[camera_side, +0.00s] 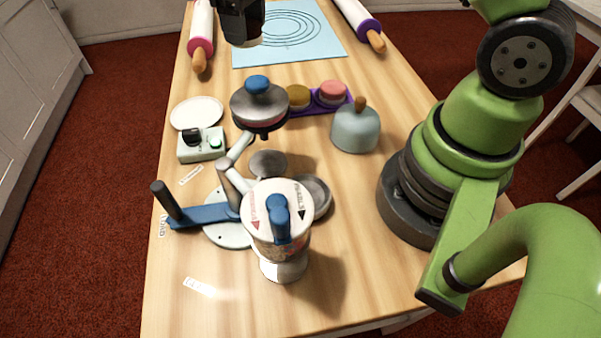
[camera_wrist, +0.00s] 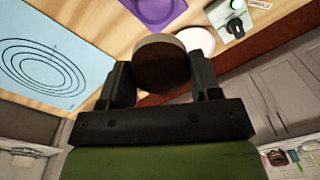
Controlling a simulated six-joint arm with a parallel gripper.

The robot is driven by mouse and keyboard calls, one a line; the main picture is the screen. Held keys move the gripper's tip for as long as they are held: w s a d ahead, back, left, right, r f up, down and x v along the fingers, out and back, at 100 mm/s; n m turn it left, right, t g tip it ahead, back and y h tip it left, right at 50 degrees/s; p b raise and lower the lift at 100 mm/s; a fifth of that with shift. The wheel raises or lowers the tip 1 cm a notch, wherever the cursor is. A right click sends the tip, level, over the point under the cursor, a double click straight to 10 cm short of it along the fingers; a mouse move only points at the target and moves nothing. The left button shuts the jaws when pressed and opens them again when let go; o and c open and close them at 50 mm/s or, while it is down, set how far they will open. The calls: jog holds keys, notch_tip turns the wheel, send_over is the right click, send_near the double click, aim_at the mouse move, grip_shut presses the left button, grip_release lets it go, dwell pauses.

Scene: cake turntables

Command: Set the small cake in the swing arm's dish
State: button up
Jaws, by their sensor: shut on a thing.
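My gripper (camera_side: 241,20) is at the top of the side view, above the near edge of the blue mat. It is shut on a small round brown cake (camera_wrist: 162,58), whose flat face shows between the two fingers in the wrist view. In the side view the cake is mostly hidden and dark. A grey swing-arm stand with a blue lever (camera_side: 205,216) stands mid-table. Around it are a small grey dish (camera_side: 268,162), another grey dish (camera_side: 319,190) partly behind a white canister, and a raised dish under a blue-knobbed lid (camera_side: 258,104). I cannot tell which is the swing arm's dish.
A white canister with a blue handle (camera_side: 281,241) stands in front. A purple tray (camera_side: 318,106) holds other cakes. A grey dome (camera_side: 355,130), a white plate (camera_side: 196,112), a switch box (camera_side: 201,152) and two rolling pins lie around. The blue mat (camera_side: 315,45) is bare.

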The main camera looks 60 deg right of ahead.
notch_tip(320, 180, up, 10)
jog(key=n, duration=1.4)
send_over(306, 184)
jog(key=s+a, duration=0.1)
jog(key=a, duration=0.1)
notch_tip(306, 184, down, 19)
jog(key=shift+d, duration=0.15)
jog(key=shift+f, duration=2.15)
jog(key=shift+f, duration=0.15)
jog(key=o, duration=1)
jog(key=shift+c, duration=0.2)
